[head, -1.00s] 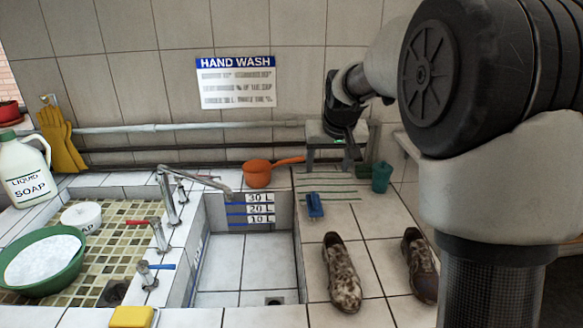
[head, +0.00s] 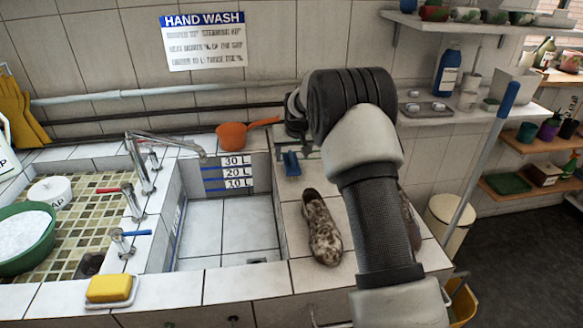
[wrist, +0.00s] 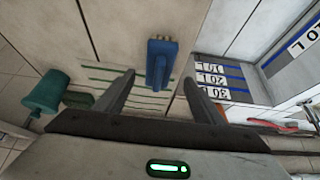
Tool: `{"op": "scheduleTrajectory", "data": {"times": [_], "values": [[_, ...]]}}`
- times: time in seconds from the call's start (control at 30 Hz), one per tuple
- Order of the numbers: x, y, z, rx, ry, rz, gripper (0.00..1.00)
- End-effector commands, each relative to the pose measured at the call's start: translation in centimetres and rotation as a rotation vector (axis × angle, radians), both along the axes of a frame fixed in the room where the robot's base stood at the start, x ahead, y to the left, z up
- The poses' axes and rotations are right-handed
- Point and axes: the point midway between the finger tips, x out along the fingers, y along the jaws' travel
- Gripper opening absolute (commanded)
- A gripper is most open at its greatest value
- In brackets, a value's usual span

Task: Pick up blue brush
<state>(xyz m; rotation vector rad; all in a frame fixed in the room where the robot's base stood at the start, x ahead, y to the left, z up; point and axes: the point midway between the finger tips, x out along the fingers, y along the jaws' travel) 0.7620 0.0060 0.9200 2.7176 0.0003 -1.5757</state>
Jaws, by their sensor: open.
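The blue brush (head: 291,164) lies on the tiled ledge to the right of the sink basin, behind the brown mottled shoe. In the wrist view the blue brush (wrist: 161,64) shows between and just beyond the two fingertips, on the tiles by green stripes. My gripper (wrist: 158,82) is open and empty, with its fingers apart on either side of the brush in the picture. No contact with the brush shows. In the head view my arm hides most of the gripper.
A brown mottled shoe (head: 322,228) stands in front of the brush; a second is mostly behind my arm. An orange dipper (head: 233,136) lies at the back edge. The empty basin (head: 225,222) is left.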

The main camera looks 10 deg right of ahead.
Motion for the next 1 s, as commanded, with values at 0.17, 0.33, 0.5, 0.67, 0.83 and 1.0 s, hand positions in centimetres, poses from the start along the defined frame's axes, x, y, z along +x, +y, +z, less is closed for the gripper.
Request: {"op": "scheduleTrajectory", "data": {"times": [0.17,0.33,0.5,0.67,0.83,1.0], "values": [[0.6,0.0,-1.0,0.0,-0.001,0.0,0.62],[2.0,-0.2,-2.9,0.0,0.0,0.0,0.62],[3.2,-0.2,-4.7,0.0,0.0,0.0,0.62],[3.5,-0.2,-5.1,0.0,-0.001,0.0,0.62],[3.5,-0.2,-5.1,0.0,-0.001,0.0,0.61],[3.5,-0.2,-5.1,0.0,-0.001,0.0,0.32]]}}
